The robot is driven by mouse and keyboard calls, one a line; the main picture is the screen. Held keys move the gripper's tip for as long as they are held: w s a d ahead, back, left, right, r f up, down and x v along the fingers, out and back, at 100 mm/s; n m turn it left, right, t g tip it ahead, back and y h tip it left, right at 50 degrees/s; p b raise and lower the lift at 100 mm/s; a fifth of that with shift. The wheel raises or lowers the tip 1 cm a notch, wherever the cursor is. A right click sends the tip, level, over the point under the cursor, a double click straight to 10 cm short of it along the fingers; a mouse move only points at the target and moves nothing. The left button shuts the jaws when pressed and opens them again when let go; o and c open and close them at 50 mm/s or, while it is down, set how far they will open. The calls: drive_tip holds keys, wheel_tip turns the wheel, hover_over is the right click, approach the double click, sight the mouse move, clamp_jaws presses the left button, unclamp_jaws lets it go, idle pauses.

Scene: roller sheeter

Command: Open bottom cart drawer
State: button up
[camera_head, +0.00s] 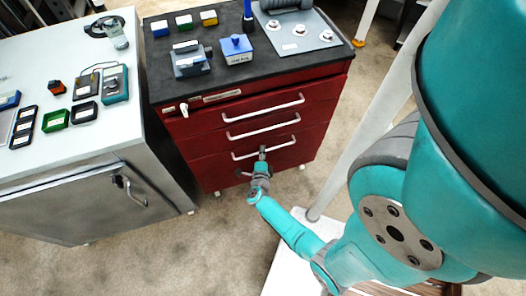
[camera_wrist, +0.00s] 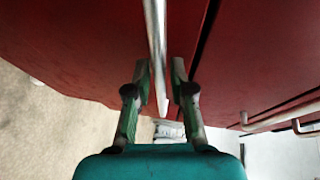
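The red cart (camera_head: 318,100) has several drawers with pale bar handles, all looking closed. The bottom drawer's handle (camera_head: 285,146) is the lowest bar, partly hidden by my gripper (camera_head: 262,155). In the wrist view a pale handle bar (camera_wrist: 157,50) runs down between the two green-grey fingers of my gripper (camera_wrist: 160,75). The fingers stand apart, one on each side of the bar, with a narrow gap showing. Their contact with it is not clear. The red drawer front (camera_wrist: 90,40) lies just beyond the fingertips.
A grey cabinet (camera_head: 75,205) with small devices on its top stands left of the cart. Small tools and boxes lie on the cart's dark top (camera_head: 215,85). A pale post (camera_head: 365,135) stands to the right. The carpet (camera_head: 150,260) before the cart is mostly clear.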

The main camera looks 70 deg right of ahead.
drive_tip(key=shift+w+d, duration=0.1)
drive_tip(key=shift+d, duration=0.25)
drive_tip(key=shift+c, duration=0.3)
clamp_jaws()
drive_tip(key=shift+f, duration=0.1)
